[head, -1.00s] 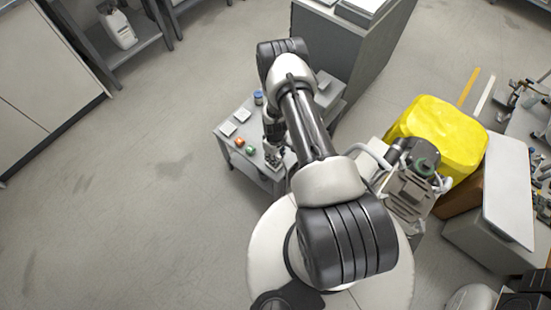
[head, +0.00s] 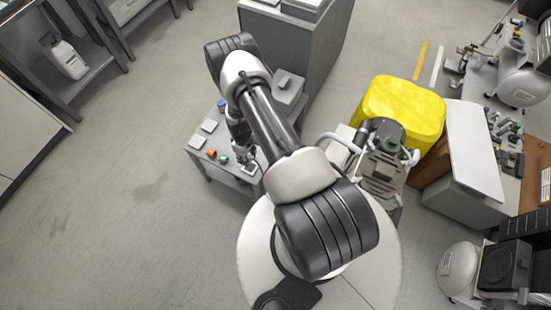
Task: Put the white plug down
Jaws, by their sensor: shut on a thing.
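My gripper (head: 246,158) is over the right front part of a small grey table. It points down and is small in the head view, close above or at a pale square pad (head: 249,168). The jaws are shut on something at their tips. The white plug itself is too small and too hidden by the fingers to make out clearly. I cannot tell whether it touches the table.
An orange piece (head: 211,153) and a green piece (head: 222,158) stand left of my gripper. A grey block (head: 287,86) stands at the table's back right.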

